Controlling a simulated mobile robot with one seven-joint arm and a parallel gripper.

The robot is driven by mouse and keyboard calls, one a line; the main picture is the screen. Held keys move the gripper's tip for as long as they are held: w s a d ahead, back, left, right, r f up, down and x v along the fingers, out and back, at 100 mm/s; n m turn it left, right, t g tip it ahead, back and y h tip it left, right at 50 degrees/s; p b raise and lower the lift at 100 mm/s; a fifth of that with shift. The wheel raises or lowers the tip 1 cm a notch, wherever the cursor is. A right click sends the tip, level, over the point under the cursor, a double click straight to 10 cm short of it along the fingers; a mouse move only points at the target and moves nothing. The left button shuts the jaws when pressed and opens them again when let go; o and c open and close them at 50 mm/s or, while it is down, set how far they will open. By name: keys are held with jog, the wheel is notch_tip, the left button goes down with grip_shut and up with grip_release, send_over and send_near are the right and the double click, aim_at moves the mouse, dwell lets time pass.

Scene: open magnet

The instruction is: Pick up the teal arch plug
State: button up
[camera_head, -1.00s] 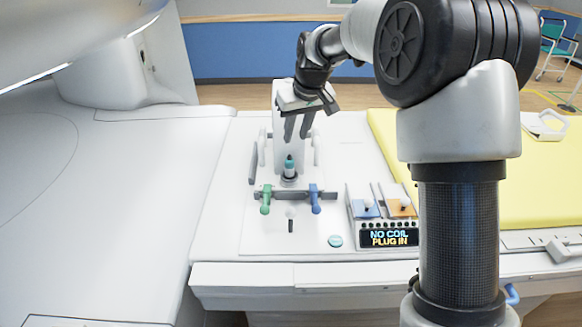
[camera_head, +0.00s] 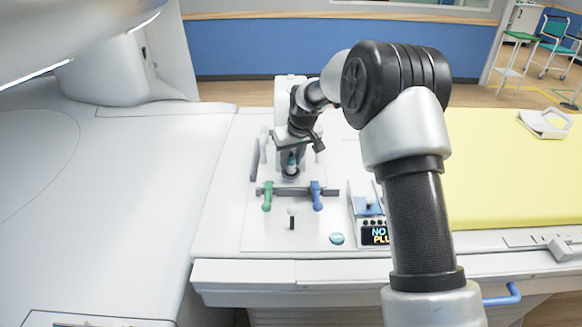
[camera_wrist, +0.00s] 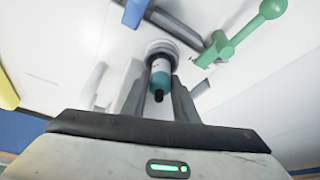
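The teal arch plug (camera_head: 292,161) is a small upright plug, teal with a pale band, seated in a grey round collar on the white panel. In the wrist view the plug (camera_wrist: 160,80) lies between the two fingers of my gripper (camera_wrist: 158,92). A narrow gap seems to show on each side, so the fingers look open around it, not closed on it. In the head view my gripper (camera_head: 291,157) is down over the plug, and its fingers partly hide the plug and collar.
A green handle (camera_head: 267,196) and a blue handle (camera_head: 317,196) stand just in front on a dark bar. A white post (camera_head: 290,92) rises behind the gripper. A display box (camera_head: 368,222) is at the right, partly hidden by my arm. A yellow mat (camera_head: 500,180) lies beyond.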

jog(key=shift+c, duration=0.4)
grip_shut()
